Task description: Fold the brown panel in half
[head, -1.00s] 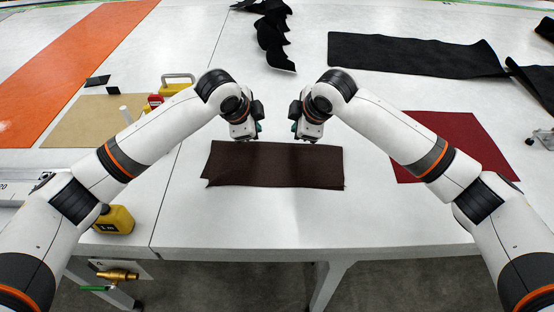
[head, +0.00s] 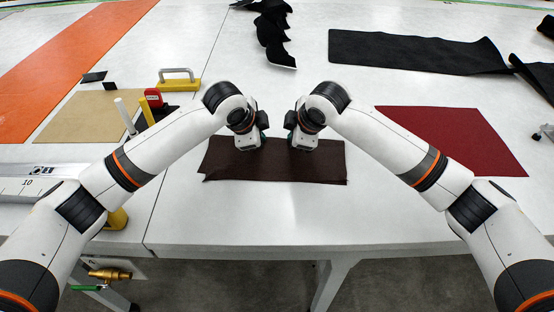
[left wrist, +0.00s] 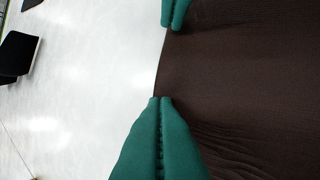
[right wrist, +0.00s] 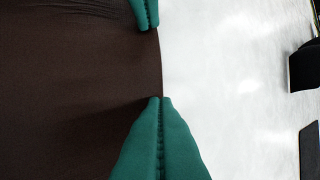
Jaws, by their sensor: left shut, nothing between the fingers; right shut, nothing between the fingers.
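The brown panel (head: 275,171) lies on the white table as a wide, low rectangle. Its left end is uneven, with a corner sticking out; I cannot tell how many layers lie there. My left gripper (head: 250,148) and right gripper (head: 303,148) are side by side over its far part, their fingertips hidden in the head view. In the left wrist view, the left gripper's green fingers (left wrist: 161,99) are shut at the panel's edge (left wrist: 230,70). In the right wrist view, the right gripper's fingers (right wrist: 161,99) are shut at the same edge, and slight wrinkles show on the panel (right wrist: 80,70).
A red panel (head: 460,140) lies to the right and a tan sheet (head: 85,115) to the left. Black cloth (head: 410,52) lies at the back. The table in front of the brown panel is clear.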

